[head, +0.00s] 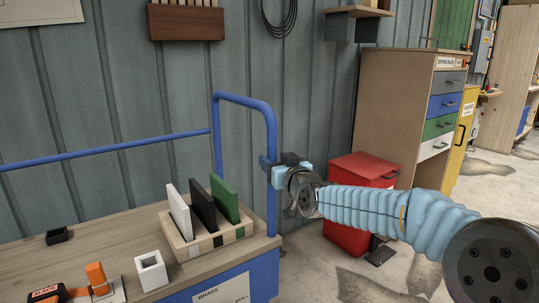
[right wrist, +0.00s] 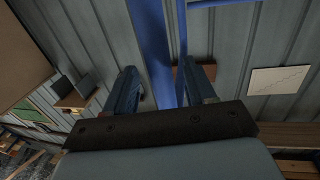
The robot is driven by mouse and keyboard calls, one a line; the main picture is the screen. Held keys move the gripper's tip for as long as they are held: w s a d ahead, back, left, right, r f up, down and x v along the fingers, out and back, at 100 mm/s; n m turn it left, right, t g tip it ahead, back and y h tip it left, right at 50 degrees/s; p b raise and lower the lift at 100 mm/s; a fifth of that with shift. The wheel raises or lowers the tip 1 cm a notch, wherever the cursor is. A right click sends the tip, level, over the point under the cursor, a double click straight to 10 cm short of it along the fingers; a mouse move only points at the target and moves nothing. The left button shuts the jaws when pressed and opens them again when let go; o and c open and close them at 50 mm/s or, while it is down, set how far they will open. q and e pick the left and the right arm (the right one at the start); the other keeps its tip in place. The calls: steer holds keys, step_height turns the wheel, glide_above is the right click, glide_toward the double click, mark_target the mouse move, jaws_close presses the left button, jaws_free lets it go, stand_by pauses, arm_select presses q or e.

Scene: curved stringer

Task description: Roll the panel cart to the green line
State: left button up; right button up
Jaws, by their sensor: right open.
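The panel cart (head: 120,245) has a wooden top, a blue body and a blue tubular rail (head: 245,99). A slotted wooden holder on its top carries a white panel (head: 179,212), a black panel (head: 203,206) and a green panel (head: 225,198), all upright. My right gripper (head: 272,166) is at the rail's near upright post. In the right wrist view its fingers (right wrist: 164,85) are apart, with the blue post (right wrist: 152,45) showing between them; contact cannot be told. My left gripper is out of view. No green line shows on the visible floor.
A red bin (head: 345,235) stands on the floor right of the cart, behind my right arm. A drawer cabinet (head: 405,110) is farther back. A grey corrugated wall (head: 130,90) runs behind the cart. A label with the word BRAKE (head: 222,290) is on the cart's side.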

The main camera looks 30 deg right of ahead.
steer(key=shift+w+d, duration=0.15)
steer(key=shift+w, duration=0.95)
steer(key=shift+w+d, duration=0.1)
steer(key=shift+w, duration=0.95)
jaws_close()
